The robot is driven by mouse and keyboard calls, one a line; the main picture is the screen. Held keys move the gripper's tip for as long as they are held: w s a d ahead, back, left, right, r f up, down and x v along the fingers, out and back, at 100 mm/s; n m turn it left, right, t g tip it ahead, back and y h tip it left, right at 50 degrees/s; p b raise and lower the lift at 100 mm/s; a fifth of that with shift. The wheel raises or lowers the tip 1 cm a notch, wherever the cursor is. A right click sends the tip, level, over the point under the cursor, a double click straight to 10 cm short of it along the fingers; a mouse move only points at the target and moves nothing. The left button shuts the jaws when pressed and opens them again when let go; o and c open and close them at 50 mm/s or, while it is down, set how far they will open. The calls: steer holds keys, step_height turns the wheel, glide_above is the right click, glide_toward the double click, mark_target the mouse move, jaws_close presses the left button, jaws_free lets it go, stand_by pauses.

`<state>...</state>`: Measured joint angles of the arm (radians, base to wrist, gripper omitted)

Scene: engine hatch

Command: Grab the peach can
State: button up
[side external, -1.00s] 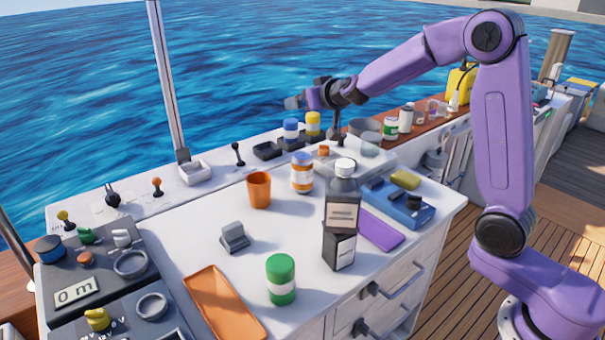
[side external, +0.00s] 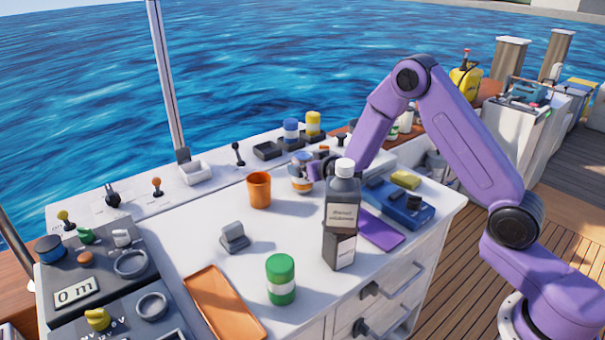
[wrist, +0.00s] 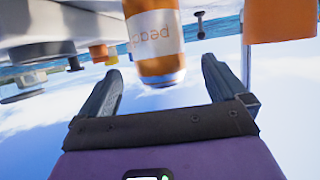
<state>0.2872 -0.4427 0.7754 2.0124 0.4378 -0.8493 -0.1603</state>
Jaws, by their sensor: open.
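The peach can (wrist: 155,35) is orange with a white label whose partial lettering appears upside down in the wrist view. It stands on the white counter, and in the side view the can (side external: 298,187) has a blue top partly covered by my gripper. My gripper (wrist: 161,72) is open, with one finger on each side of the can's near end in the wrist view. Gaps show between both fingers and the can. In the side view my gripper (side external: 315,172) is at the can's right side, partly hidden behind a dark bottle.
The dark bottle (side external: 342,205) with a white cap stands in front of my wrist. An orange cup (side external: 259,190) is just left of the can. A blue case (side external: 400,203) and purple pad (side external: 378,232) lie to the right.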

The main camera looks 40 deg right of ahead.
step_height(320, 180, down, 4)
steer(key=shift+r, duration=0.2)
steer(key=shift+x, duration=2.55)
steer(key=shift+r, duration=0.1)
steer(key=c, duration=1.3)
